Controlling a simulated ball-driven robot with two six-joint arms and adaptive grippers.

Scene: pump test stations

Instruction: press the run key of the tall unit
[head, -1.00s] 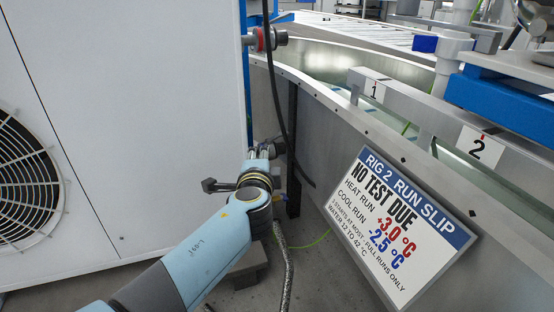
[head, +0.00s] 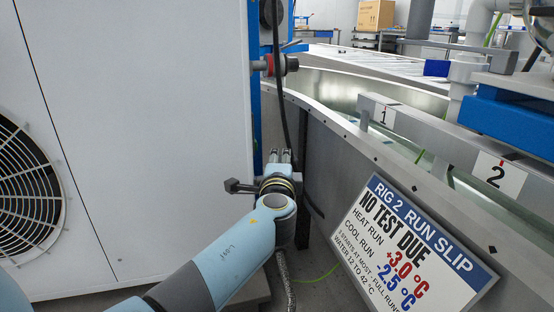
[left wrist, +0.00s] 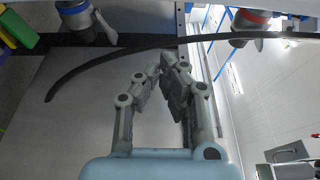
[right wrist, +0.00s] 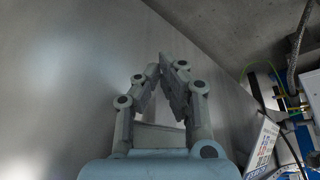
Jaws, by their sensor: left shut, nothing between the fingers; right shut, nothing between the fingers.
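A tall white cabinet (head: 140,120) with a round fan grille (head: 25,190) fills the left of the head view. I cannot tell whether it is the tall unit, and I make out no run key in any view. My left gripper (head: 281,157) is beyond the cabinet's right edge, beside the grey tank wall. It also shows in the left wrist view (left wrist: 163,65), shut and empty. My right gripper (right wrist: 163,66) shows only in the right wrist view, shut and empty, in front of a plain pale surface (right wrist: 70,70).
A sign reading "RIG 2 RUN SLIP, NO TEST DUE" (head: 408,250) leans on the tank wall (head: 330,150) at right. Number plates 1 (head: 383,115) and 2 (head: 498,174) sit on the rail. A red-collared valve (head: 275,65) and a dark hose (head: 277,110) are by the cabinet edge.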

